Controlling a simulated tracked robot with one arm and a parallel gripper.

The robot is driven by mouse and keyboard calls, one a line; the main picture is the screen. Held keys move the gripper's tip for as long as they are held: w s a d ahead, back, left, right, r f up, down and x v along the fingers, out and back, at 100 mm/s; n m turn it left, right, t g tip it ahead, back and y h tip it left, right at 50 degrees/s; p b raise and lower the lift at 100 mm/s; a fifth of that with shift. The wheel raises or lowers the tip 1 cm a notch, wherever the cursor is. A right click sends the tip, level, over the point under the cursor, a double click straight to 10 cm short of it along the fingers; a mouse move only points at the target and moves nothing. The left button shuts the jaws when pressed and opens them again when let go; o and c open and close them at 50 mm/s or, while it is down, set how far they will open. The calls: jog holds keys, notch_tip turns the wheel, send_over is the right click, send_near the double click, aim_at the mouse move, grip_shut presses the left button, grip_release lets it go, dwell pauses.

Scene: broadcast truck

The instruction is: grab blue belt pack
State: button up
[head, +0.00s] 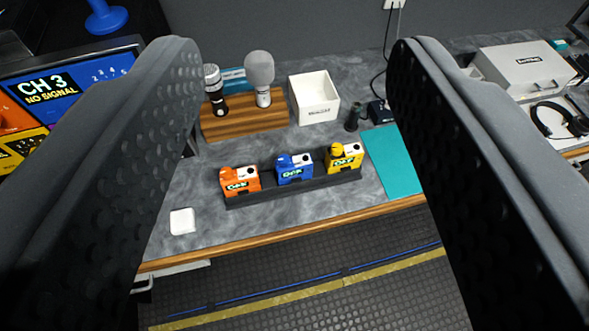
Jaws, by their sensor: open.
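The blue belt pack (293,169) stands in the middle of a dark rack (292,190) on the grey counter. An orange belt pack (240,180) is to its left and a yellow belt pack (345,157) to its right in the same rack. My gripper (297,55) is open and empty. Its two dark padded fingers frame the view left and right, with the belt packs seen between them and apart from them.
Behind the rack are a wooden stand (243,123) with microphones and a white box (314,98). A teal folder (393,160) lies right of the rack, and a small white square (182,221) lies left. The counter's wooden front edge (300,233) is clear.

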jog(key=w+f+g+b, duration=0.1)
jog(key=w+f, duration=0.4)
jog(key=f, duration=0.4)
jog(key=w+f+b, duration=0.1)
jog(key=w+f, duration=0.4)
jog(key=f, duration=0.4)
jog(key=y+b, duration=0.1)
jog(key=b, duration=0.1)
send_near(284, 163)
jog(key=shift+n+g, duration=0.3)
jog(key=shift+g, duration=0.1)
jog(key=shift+r+b+x, duration=0.15)
jog(key=shift+x, duration=2.15)
jog(key=shift+r+b+x, duration=0.1)
jog(key=shift+b+x, duration=0.05)
jog(key=shift+x, duration=2.15)
jog(key=shift+w, duration=0.45)
grip_shut()
